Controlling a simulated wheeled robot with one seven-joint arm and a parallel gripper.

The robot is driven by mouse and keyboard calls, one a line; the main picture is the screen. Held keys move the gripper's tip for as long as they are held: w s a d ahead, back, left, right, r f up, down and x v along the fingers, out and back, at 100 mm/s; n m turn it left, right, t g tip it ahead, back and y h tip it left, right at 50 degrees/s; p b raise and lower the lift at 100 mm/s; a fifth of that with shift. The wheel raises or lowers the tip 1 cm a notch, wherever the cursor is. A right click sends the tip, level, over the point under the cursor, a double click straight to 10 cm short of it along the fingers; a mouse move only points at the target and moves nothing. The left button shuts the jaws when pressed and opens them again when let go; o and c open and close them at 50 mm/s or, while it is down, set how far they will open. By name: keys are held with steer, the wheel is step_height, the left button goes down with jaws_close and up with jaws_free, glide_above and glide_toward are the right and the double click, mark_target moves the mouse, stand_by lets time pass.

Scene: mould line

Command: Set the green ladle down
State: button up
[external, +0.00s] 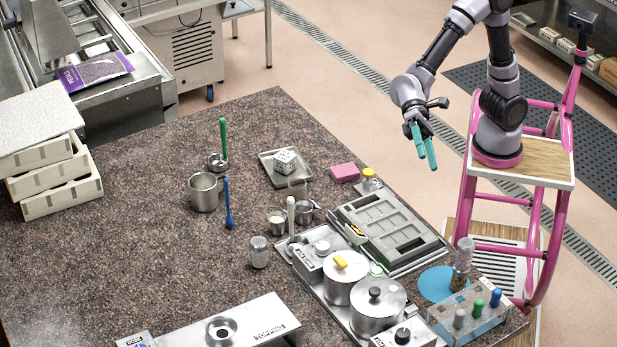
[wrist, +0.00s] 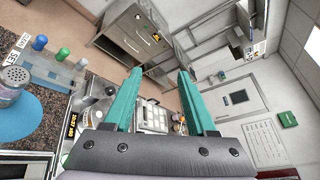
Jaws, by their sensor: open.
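The green ladle (external: 223,138) is on the dark stone counter, behind a metal pot (external: 203,193). Its steel bowl is nearest the pot, and its green handle points to the back of the counter. I cannot tell whether the handle stands up or lies flat. My gripper (external: 428,163) is in the air beyond the counter's right edge, far from the ladle. Its two teal fingers are apart with nothing between them, as the wrist view also shows (wrist: 158,72). The ladle does not show in the wrist view.
A blue ladle (external: 228,205) lies right of the pot. A grey tray (external: 270,172) holds a white cube (external: 285,160). The counter's left middle is clear.

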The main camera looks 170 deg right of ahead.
steer(key=s+a+n+g+y, duration=0.1)
steer(key=s+a+n+g, duration=0.35)
steer(key=a, duration=0.65)
steer(key=s+a+n+g+y, duration=0.1)
steer(key=s+a+n+g, duration=0.1)
steer(key=s+a+n, duration=0.6)
steer(key=s+a+f+n+h, duration=0.1)
steer(key=s+a+n+h, duration=0.1)
steer(key=s, duration=0.6)
steer(key=s+a+f+n+g+h, duration=0.1)
steer(key=s+a+n+h, duration=0.2)
steer(key=s, duration=0.6)
steer(key=shift+a, duration=0.2)
